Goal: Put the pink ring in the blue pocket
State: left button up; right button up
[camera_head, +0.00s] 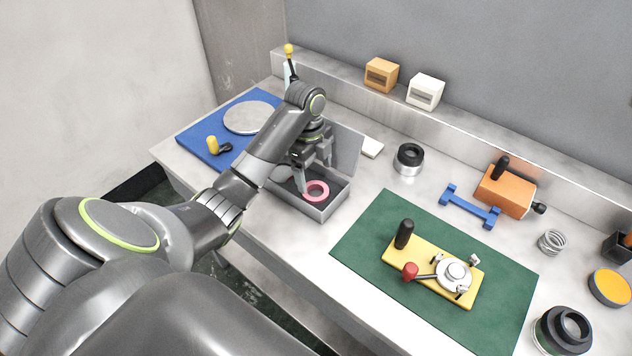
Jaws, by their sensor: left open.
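The pink ring (318,199) lies inside an open grey box (321,213) near the middle of the table, towards its front. My left gripper (313,180) points down into the box and is open. One finger stands at the ring's left edge; I cannot tell whether it touches. The other finger is behind the ring, partly hidden. My arm covers part of the box's left side. I cannot make out a blue pocket; a blue mat (191,146) shows at the left. My right gripper is not in view.
A round grey plate (247,117) and a yellow-handled tool (213,145) are on the blue mat. A black-topped cylinder (408,158), blue bracket (469,207) and orange block (505,192) stand farther right.

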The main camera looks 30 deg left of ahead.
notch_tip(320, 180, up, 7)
jog(key=p, duration=0.5)
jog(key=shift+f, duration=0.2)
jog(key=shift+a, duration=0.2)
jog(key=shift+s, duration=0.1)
